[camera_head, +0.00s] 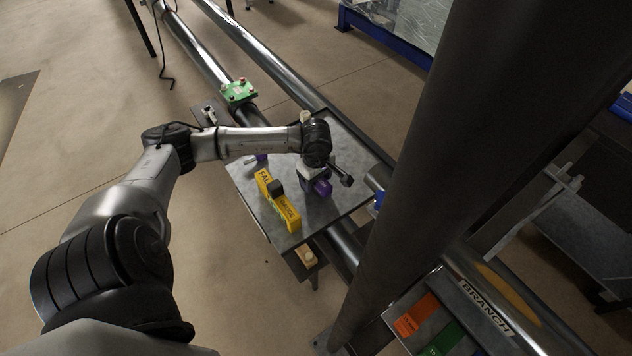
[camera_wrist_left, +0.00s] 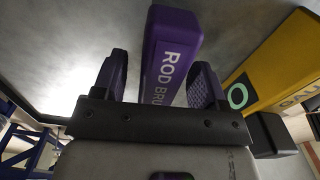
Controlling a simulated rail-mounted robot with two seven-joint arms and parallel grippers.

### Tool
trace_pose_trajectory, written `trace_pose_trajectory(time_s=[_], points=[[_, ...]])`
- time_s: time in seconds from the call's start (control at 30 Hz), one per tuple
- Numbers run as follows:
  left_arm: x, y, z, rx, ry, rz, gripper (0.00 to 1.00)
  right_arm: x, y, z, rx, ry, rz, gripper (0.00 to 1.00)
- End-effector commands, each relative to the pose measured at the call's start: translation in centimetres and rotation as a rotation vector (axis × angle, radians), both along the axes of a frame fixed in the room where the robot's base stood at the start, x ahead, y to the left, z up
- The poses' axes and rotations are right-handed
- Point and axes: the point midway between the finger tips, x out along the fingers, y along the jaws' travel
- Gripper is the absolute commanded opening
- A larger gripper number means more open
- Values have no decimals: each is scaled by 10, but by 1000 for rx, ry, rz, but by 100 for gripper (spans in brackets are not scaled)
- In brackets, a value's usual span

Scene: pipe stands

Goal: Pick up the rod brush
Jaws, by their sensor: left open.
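The rod brush (camera_wrist_left: 172,45) shows in the left wrist view as a purple block with white lettering that reads "ROD BRU", the rest cut off by my gripper. In the head view my left gripper (camera_head: 318,182) points down over the metal table, and I cannot tell the purple of the fingers from the brush there. My right gripper is not in view.
A yellow gauge block (camera_head: 278,200) lies on the metal table (camera_head: 345,150), close beside the gripper; it also shows in the left wrist view (camera_wrist_left: 275,70). A dark column (camera_head: 470,140) stands to the right. A green block (camera_head: 238,92) sits on the pipe behind.

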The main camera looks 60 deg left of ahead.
Motion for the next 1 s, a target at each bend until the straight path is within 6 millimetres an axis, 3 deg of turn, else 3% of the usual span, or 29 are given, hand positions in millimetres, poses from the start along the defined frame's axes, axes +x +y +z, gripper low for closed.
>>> trace_pose_trajectory(time_s=[0.13,0.7,1.0], points=[[0,0,1,0,-1,0,64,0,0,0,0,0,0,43],[0,0,1,0,-1,0,11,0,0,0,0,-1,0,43],[1,1,8,2,-4,0,11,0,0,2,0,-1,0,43]])
